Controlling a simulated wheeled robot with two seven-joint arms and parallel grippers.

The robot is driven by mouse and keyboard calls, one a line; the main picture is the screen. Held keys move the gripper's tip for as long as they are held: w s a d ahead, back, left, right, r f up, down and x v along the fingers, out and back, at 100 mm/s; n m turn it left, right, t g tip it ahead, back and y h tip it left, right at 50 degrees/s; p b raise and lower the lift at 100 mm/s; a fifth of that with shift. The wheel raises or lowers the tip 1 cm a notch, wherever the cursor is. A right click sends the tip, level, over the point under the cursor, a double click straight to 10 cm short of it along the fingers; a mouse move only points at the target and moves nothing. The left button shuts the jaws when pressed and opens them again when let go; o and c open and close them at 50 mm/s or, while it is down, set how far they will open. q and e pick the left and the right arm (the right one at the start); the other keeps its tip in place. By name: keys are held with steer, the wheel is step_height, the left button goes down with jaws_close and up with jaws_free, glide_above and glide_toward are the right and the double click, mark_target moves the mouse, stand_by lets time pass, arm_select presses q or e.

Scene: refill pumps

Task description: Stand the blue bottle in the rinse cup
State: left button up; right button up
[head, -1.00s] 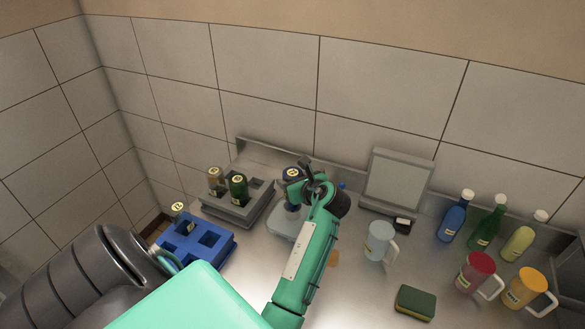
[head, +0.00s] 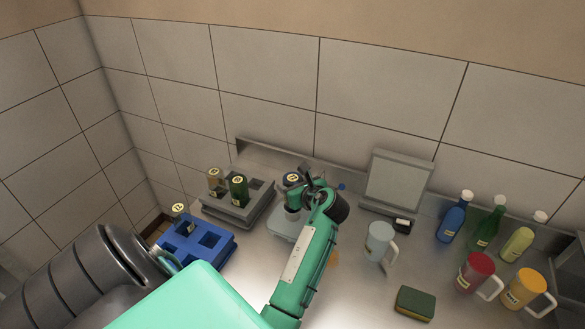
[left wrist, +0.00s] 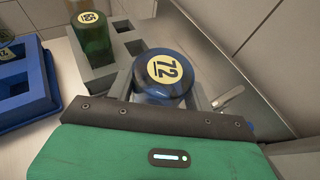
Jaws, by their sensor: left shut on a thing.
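A dark blue bottle (head: 292,179) with a yellow disc marked 72 on its upper end is at my left gripper (head: 305,187). In the left wrist view the bottle (left wrist: 165,75) stands just beyond the gripper's edge, its numbered end up. The gripper is shut on it; the fingertips are mostly hidden. Below the bottle is a pale grey holder with a square base (head: 283,228), which looks like the rinse cup. The bottle's lower end is hidden, so I cannot tell how deep it sits. My right gripper is not in view.
A grey crate (head: 226,214) holds brown and green bottles. A blue crate (head: 215,254) holds another bottle. To the right are a grey mug (head: 378,238), a sponge (head: 415,302), red (head: 473,272) and orange (head: 524,288) mugs, and several capped bottles by the wall.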

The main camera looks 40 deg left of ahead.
arm_select(q)
steer(key=shift+f, duration=0.65)
steer(key=o, duration=1.1)
steer(key=shift+o, duration=0.2)
steer(key=shift+f, duration=0.1)
step_height(320, 180, up, 8)
steer(key=p, duration=1)
steer(key=shift+f, duration=0.25)
steer(key=shift+r, duration=0.8)
